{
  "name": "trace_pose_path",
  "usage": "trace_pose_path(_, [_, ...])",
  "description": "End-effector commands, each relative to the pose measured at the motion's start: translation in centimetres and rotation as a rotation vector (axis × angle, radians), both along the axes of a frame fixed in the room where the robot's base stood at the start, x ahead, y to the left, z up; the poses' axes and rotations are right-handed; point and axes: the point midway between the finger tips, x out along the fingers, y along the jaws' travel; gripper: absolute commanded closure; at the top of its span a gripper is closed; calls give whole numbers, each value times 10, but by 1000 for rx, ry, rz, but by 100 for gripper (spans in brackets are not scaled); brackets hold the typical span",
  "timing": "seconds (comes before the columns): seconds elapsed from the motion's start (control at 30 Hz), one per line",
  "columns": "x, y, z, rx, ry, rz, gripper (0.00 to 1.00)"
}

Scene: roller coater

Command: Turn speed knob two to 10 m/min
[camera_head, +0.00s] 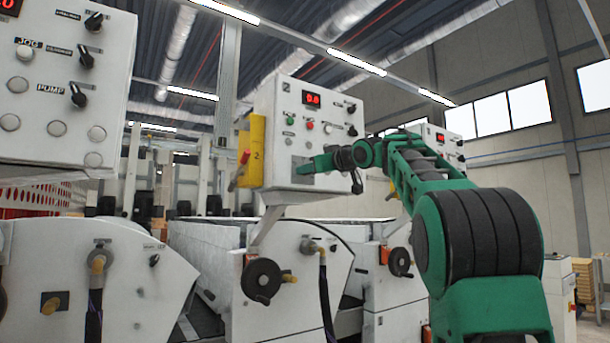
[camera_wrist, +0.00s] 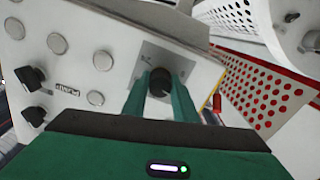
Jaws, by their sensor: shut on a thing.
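The control box (camera_head: 271,133) marked 2 stands in the middle of the head view, and its red display (camera_head: 312,99) appears to read 0.0. My gripper (camera_head: 303,168) reaches its lower front face from the right. In the wrist view, a dark round knob (camera_wrist: 160,80) sits on a small grey plate (camera_wrist: 163,54) at the panel's edge. My green fingers lie on both sides of the knob and are shut on it. The knob's pointer and scale are too small to read. In the head view the knob is hidden by my gripper.
Black switches (camera_wrist: 33,77) and several round buttons (camera_wrist: 102,60) share the panel. A yellow box (camera_head: 252,150) hangs on its left side. A handwheel (camera_head: 262,279) is below. Another control box (camera_head: 65,80) stands at the left. A perforated red-and-white guard (camera_wrist: 262,92) is beside the panel.

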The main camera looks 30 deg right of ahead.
Motion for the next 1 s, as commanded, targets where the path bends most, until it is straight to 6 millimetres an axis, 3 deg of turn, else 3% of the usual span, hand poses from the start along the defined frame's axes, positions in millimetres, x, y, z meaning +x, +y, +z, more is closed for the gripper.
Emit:
trace_pose_path(0.4, [0, 3, 1, -193, -9, 4, 97])
trace_pose_path(0.9, [0, 3, 1, -218, -10, 4, 97])
trace_pose_path(0.93, [0, 3, 1, -218, -9, 5, 72])
trace_pose_path(1.0, [0, 3, 1, -218, -10, 4, 56])
